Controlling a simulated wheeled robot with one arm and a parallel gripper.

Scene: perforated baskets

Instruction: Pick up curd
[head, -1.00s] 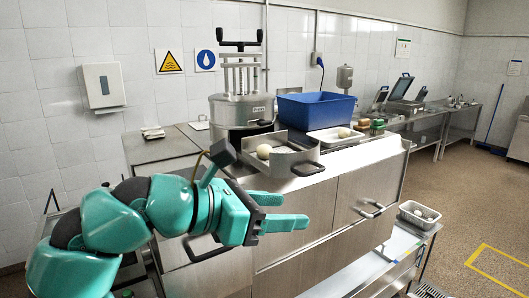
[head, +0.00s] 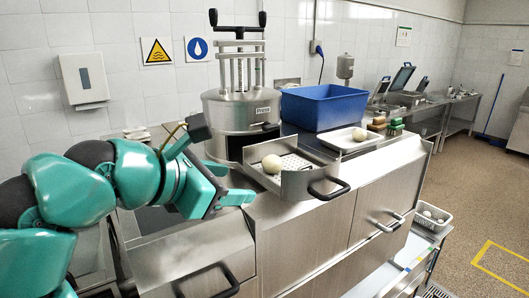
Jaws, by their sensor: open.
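A whitish round curd (head: 272,163) rests in an open perforated metal basket (head: 310,184) with a black handle, on the steel counter. A second whitish ball (head: 359,134) lies on a white tray (head: 342,139) farther back right. My gripper (head: 232,184) is left of the perforated basket, with its teal fingers apart and nothing seen between them. It is apart from the curd, and its fingers point right, toward the basket. No curd is hidden by the arm as far as I can see.
A steel press (head: 240,110) stands behind the basket, beside a blue bin (head: 318,105). Brushes (head: 386,125) lie at the counter's right end. A small white basket (head: 430,217) with pale balls sits on a lower shelf at right. Floor at right is open.

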